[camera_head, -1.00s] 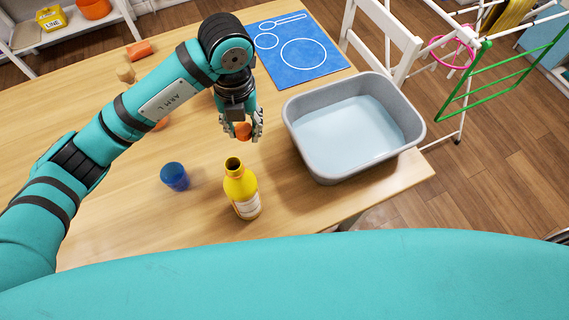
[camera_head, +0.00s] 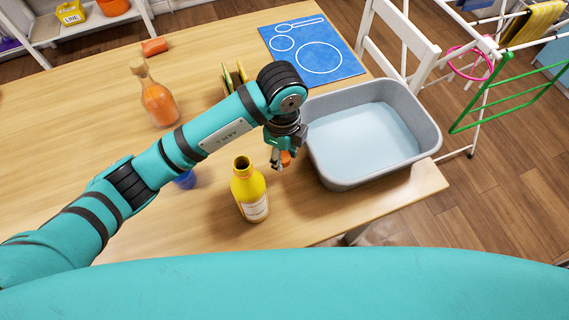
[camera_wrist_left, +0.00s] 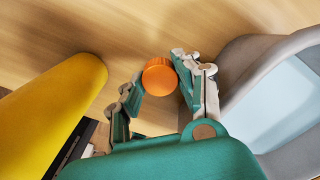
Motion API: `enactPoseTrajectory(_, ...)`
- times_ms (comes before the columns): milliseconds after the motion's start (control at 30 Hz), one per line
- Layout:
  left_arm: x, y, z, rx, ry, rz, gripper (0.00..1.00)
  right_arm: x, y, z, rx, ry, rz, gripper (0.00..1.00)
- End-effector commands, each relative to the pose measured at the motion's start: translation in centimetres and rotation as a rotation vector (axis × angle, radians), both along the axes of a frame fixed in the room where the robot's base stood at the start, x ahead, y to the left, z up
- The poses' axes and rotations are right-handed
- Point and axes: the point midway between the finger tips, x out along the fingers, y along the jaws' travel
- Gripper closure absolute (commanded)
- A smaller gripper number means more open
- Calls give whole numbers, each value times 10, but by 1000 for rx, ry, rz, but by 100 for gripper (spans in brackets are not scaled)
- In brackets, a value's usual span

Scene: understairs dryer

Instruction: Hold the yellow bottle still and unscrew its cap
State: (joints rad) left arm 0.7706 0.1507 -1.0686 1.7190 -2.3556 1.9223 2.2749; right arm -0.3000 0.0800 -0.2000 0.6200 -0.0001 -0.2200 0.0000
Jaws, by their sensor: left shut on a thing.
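The yellow bottle (camera_head: 249,192) stands upright on the table with its dark mouth open and no cap on it. In the left wrist view it is a large yellow shape (camera_wrist_left: 50,110) at the left. My left gripper (camera_head: 281,160) is just right of the bottle's neck, apart from it, near the grey basin. It is shut on the orange cap (camera_wrist_left: 160,77), which shows between its fingertips in the left wrist view and is partly hidden in the head view. My right gripper is in neither view.
The grey basin (camera_head: 428,124) of water is close right of my left gripper. A blue cup (camera_head: 186,179) is partly hidden by my left arm. A glass bottle of orange liquid (camera_head: 158,103) stands behind the arm. A blue mat (camera_head: 340,35) lies at the back.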

Motion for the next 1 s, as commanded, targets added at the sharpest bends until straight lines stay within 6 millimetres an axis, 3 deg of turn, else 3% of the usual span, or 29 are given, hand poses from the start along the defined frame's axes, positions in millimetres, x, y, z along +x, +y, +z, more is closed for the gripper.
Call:
enactPoseTrajectory(333,0,1,-50,1,2,-2,100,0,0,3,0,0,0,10)
enactPoseTrajectory(833,0,0,-60,0,-1,-3,100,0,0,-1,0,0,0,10)
enactPoseTrajectory(867,0,0,-59,0,-1,-3,65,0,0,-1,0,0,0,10)
enactPoseTrajectory(1000,0,0,-59,0,0,-3,47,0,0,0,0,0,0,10)
